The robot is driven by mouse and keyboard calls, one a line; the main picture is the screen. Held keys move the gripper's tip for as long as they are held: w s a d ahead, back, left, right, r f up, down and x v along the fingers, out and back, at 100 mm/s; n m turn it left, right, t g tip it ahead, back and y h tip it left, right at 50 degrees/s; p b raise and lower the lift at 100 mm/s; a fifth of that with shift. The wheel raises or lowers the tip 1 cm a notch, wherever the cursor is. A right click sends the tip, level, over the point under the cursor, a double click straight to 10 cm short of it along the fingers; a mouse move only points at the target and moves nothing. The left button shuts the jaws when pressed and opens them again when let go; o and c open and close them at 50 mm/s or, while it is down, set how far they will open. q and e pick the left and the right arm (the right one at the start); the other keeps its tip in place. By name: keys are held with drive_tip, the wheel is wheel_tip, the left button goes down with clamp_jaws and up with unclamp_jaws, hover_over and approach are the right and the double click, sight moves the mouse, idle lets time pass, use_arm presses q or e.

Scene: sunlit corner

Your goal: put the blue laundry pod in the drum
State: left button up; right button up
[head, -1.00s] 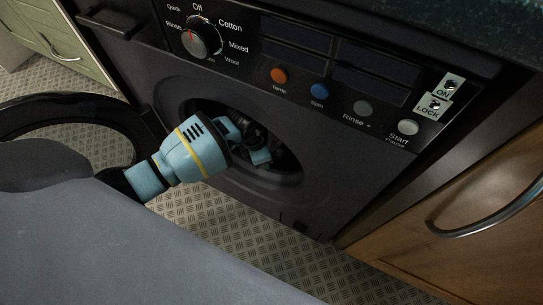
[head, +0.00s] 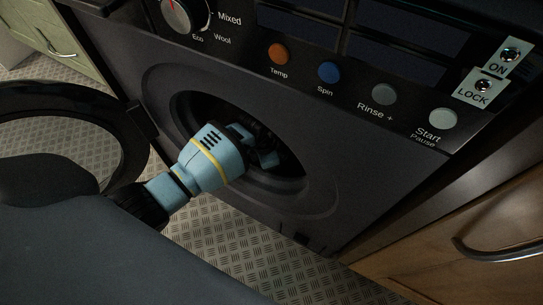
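The washing machine's round drum opening (head: 290,172) shows in the middle of the head view, dark inside. Its door (head: 128,130) is swung open to the left. My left arm comes in from the lower left, and my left gripper (head: 266,152) reaches into the opening. The fingers are partly in shadow, and I cannot tell whether they hold anything. I see no blue laundry pod; it may be hidden by the gripper or inside the dark drum. My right gripper is not in view.
The control panel has a dial (head: 183,13), an orange Temp button (head: 278,54), a blue Spin button (head: 329,71) and ON and LOCK switches (head: 482,87). A wooden cupboard with a handle (head: 500,250) stands at the right. A green cabinet (head: 62,38) is at upper left.

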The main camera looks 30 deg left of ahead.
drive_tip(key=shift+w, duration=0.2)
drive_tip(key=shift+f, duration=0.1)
use_arm(q)
drive_tip(key=shift+f, duration=0.15)
drive_tip(key=o, duration=0.7)
drive_tip(key=shift+f, duration=0.1)
drive_tip(key=shift+o, duration=0.2)
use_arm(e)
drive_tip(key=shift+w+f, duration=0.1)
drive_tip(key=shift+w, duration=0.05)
use_arm(q)
wheel_tip(320, 180, up, 8)
drive_tip(key=p, duration=0.4)
drive_tip(key=shift+s+a, duration=0.4)
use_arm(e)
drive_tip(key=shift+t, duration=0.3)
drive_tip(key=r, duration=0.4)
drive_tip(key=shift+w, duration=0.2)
